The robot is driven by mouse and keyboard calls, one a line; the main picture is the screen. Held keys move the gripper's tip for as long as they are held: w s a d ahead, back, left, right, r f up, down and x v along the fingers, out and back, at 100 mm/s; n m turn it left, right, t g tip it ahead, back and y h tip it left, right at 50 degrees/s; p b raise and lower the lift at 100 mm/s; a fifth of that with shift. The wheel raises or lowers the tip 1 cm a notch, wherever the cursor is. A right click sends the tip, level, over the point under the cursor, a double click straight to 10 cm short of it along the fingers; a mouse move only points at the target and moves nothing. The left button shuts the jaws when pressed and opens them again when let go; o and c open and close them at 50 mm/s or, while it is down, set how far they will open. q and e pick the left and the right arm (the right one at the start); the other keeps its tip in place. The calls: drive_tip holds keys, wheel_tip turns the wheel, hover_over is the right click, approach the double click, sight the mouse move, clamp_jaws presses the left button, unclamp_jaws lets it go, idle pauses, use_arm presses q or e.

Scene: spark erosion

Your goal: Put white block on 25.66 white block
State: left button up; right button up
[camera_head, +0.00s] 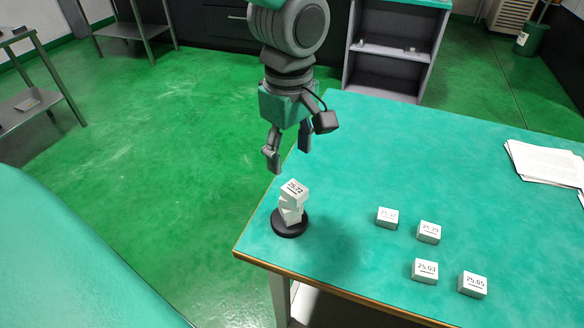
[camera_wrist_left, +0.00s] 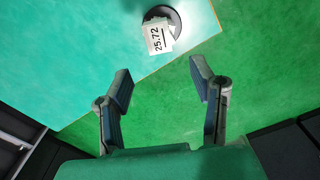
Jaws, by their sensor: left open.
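A stack of white blocks (camera_head: 292,212) stands on a round black base (camera_head: 289,226) near the table's left corner. The top block (camera_head: 294,190) reads 25.72 and sits twisted over the ones below, whose labels are hidden. It also shows in the left wrist view (camera_wrist_left: 158,38), over the black base. Several loose white blocks lie to the right: 25.03 (camera_head: 425,270), 25.05 (camera_head: 472,284), one that seems to read 25.29 (camera_head: 428,232), and one with an unclear label (camera_head: 387,217). My left gripper (camera_head: 288,160) is open and empty, above and behind the stack, touching nothing.
The green table (camera_head: 350,150) has wide free room behind the blocks. A pile of papers (camera_head: 547,165) lies at its right. The stack is close to the table's left edge. A grey shelf (camera_head: 390,50) stands behind the table.

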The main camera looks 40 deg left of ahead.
use_arm(q)
drive_tip(key=shift+a+r, duration=0.35)
drive_tip(key=shift+r, duration=0.45)
drive_tip(key=shift+a+r, duration=0.3)
drive_tip(key=shift+r, duration=0.5)
drive_tip(key=shift+d+r, duration=0.1)
drive_tip(key=shift+d, duration=0.4)
